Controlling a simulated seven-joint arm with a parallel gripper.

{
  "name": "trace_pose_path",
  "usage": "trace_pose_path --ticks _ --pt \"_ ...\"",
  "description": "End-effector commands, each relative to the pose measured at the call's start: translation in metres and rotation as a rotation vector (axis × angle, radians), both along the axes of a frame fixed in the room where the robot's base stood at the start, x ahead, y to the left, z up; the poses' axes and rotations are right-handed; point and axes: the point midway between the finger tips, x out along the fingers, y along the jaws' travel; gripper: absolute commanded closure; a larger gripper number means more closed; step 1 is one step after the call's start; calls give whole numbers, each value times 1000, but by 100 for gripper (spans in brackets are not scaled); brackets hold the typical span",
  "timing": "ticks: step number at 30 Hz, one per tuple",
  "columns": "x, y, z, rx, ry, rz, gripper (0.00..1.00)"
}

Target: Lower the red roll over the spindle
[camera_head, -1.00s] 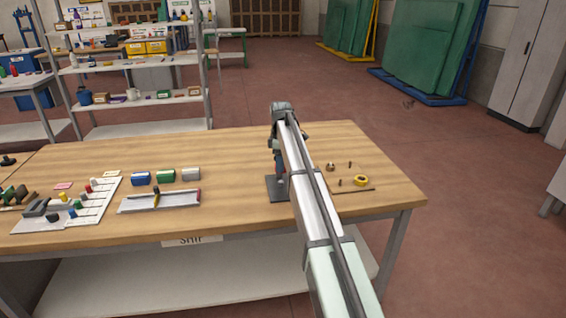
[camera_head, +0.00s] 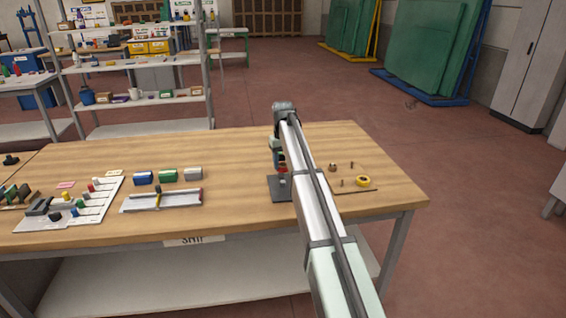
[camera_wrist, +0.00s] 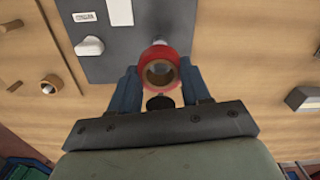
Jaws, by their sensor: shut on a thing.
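The red roll (camera_wrist: 158,55) is a short ring with a tan core, held between the blue fingers of my gripper (camera_wrist: 158,92) in the wrist view. In the head view, a bit of the red roll (camera_head: 282,169) shows beside my arm, above the dark base plate (camera_head: 279,194). The plate (camera_wrist: 103,50) also lies beneath in the wrist view, with a white label and a pale block on it. I cannot make out the spindle clearly; the roll and my arm cover that area. I cannot tell whether the roll is around it.
A grey tray (camera_head: 160,201) and blue, green and grey blocks lie to the left. Bare tabletop (camera_head: 240,150) lies behind and left of the plate.

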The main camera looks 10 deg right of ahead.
Motion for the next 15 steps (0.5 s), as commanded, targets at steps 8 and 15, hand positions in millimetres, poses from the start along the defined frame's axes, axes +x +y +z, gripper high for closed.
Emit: trace_pose_path --ticks 8,15 --pt "0 0 0 0 0 -155 82" --pt "0 0 -4 0 0 -170 82"
